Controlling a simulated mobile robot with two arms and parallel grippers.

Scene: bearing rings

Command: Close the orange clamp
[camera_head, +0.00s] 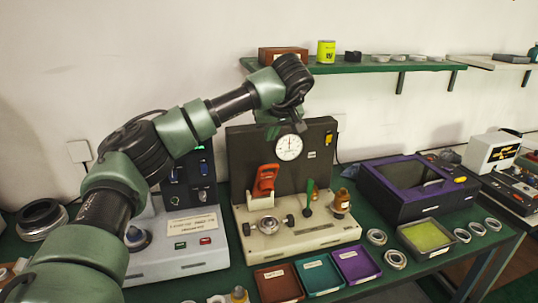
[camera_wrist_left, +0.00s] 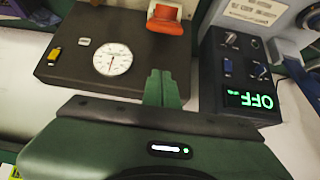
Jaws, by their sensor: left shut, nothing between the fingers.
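The orange clamp (camera_head: 265,181) stands on the beige bearing test stand (camera_head: 318,238), its handle sticking up in front of the dark back panel. It also shows at the top edge of the left wrist view (camera_wrist_left: 165,22), partly cut off. My left gripper (camera_head: 281,130) is up by the top edge of the panel, above the clamp and apart from it. In the left wrist view my green fingers (camera_wrist_left: 162,88) are together with nothing between them. My right gripper is in neither view.
A dial gauge (camera_head: 288,147) is on the panel right of the clamp. A green-handled lever (camera_head: 309,194) and an amber bottle (camera_head: 341,200) stand to the right. A grey control box (camera_head: 178,247) is on the left. Coloured trays (camera_head: 318,278) lie in front. A shelf (camera_head: 350,67) hangs above.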

